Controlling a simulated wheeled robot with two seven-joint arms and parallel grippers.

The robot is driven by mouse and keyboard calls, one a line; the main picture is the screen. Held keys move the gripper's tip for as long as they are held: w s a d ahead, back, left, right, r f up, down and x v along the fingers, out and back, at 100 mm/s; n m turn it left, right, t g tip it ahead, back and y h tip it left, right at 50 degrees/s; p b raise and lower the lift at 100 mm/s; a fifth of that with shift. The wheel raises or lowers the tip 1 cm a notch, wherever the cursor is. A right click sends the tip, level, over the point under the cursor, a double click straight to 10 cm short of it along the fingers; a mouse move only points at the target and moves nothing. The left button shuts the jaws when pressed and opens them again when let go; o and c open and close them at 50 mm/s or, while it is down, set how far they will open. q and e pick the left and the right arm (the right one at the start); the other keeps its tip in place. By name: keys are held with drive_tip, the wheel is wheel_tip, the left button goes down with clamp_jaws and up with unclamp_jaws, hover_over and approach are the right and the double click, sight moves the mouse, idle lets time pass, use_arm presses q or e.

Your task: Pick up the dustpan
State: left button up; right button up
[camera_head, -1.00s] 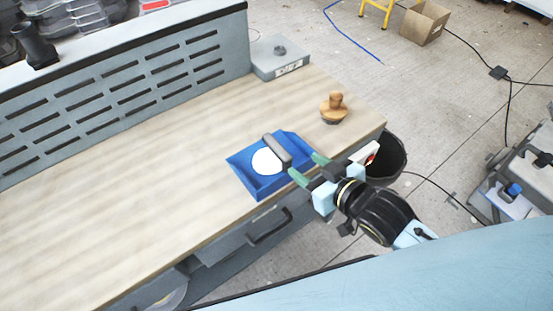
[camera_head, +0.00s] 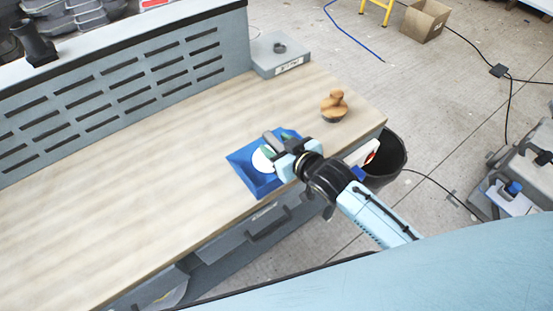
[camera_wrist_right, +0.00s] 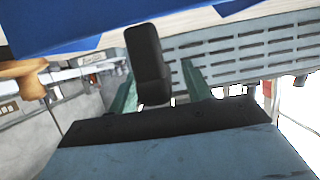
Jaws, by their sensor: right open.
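The blue dustpan (camera_head: 246,175) lies on the wooden workbench (camera_head: 150,165) near its front right edge. A white round patch shows in its pan. Its dark grey handle (camera_head: 270,138) is partly hidden behind my right gripper (camera_head: 275,150) in the head view. In the right wrist view the handle (camera_wrist_right: 147,60) stands between the two green fingers of my right gripper (camera_wrist_right: 160,95), which are apart. The gripper is open around the handle, and I cannot tell if a finger touches it. My left gripper is not in view.
A brown wooden knob-like tool (camera_head: 334,105) stands right of the dustpan. A grey scale-like box (camera_head: 280,55) sits at the bench's back right corner. A black bin (camera_head: 390,160) stands beside the bench. The left bench top is clear.

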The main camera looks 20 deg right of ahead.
drive_tip(key=shift+w+a+f, duration=0.1)
drive_tip(key=shift+w, duration=0.15)
drive_tip(key=shift+c, duration=0.3)
clamp_jaws()
